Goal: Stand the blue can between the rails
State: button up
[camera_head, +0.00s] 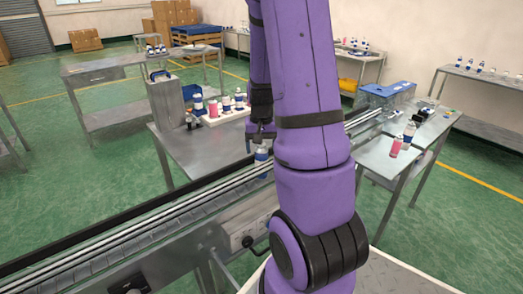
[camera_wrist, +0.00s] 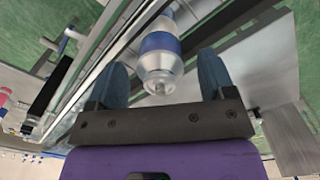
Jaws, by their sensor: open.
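The blue can (camera_head: 261,156), silver-white with a blue band, stands at the conveyor line just below my gripper (camera_head: 262,134) in the head view. The conveyor rails (camera_head: 130,230) run from the lower left to the upper right, and the can appears upright between them; its base is partly hidden. In the wrist view the can (camera_wrist: 160,43) lies between the two dark blue fingers of my open gripper (camera_wrist: 163,68), with visible gaps on both sides. My purple arm hides part of the conveyor in the head view.
A white tray (camera_head: 232,116) with several pink and blue cans stands on the metal table behind the conveyor. A grey box (camera_head: 166,100) is left of it. A pink can (camera_head: 396,146) and a blue-white can (camera_head: 409,133) stand on the right table, near a blue crate (camera_head: 388,90).

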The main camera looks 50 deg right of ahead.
notch_tip(320, 180, up, 9)
jog(key=shift+r, duration=0.15)
jog(key=shift+a, duration=0.1)
dwell(0.7)
jog(key=s+a+r+n+t, duration=0.1)
jog(key=s+a+r+n, duration=0.2)
jog(key=a, duration=0.5)
jog(key=s+a+r+n+t, duration=0.2)
jog(key=s+a+r+n, duration=0.1)
jog(key=a+r, duration=0.4)
jog(key=s+a+r+n+t, duration=0.2)
jog(key=s+a+r, duration=0.3)
jog(key=a, duration=0.6)
jog(key=shift+s+a+r+n, duration=0.25)
jog(key=shift+s+n, duration=0.1)
jog(key=shift+n, duration=0.35)
